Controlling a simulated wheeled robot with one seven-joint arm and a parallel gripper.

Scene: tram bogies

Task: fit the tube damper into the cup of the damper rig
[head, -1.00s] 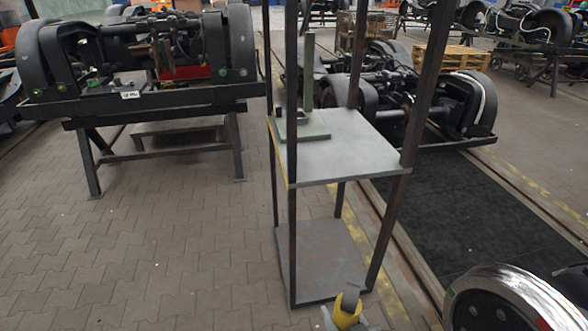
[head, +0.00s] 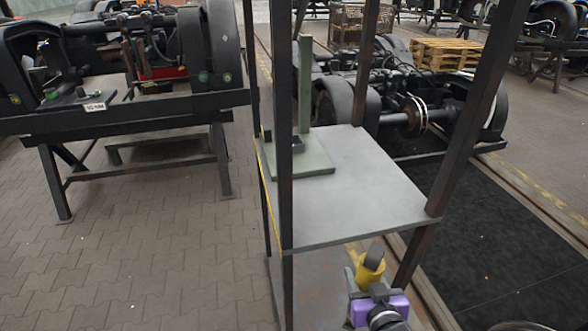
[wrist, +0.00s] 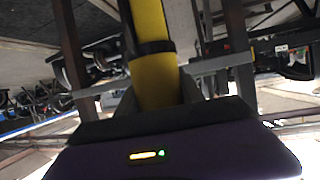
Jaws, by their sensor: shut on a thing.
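The tube damper (head: 370,271) is a yellow cylinder with a dark upper part. My gripper (head: 367,284) is shut on it, low in the head view, in front of the rack and lower in the picture than its upper shelf. In the wrist view the damper (wrist: 152,75) shows as a yellow tube with a dark band, between the fingers of my gripper (wrist: 162,95). The damper rig (head: 306,160) stands on the upper shelf, with a green base plate and a tall green post. A small dark part, perhaps the cup (head: 268,141), is partly hidden behind a rack post.
The rack has dark upright posts (head: 279,130), a grey upper shelf (head: 365,195) and a rusty lower shelf (head: 328,290). A bogie on a stand (head: 120,110) is at left. Another bogie (head: 405,95) lies behind the rack. Paved floor (head: 150,260) is clear at lower left.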

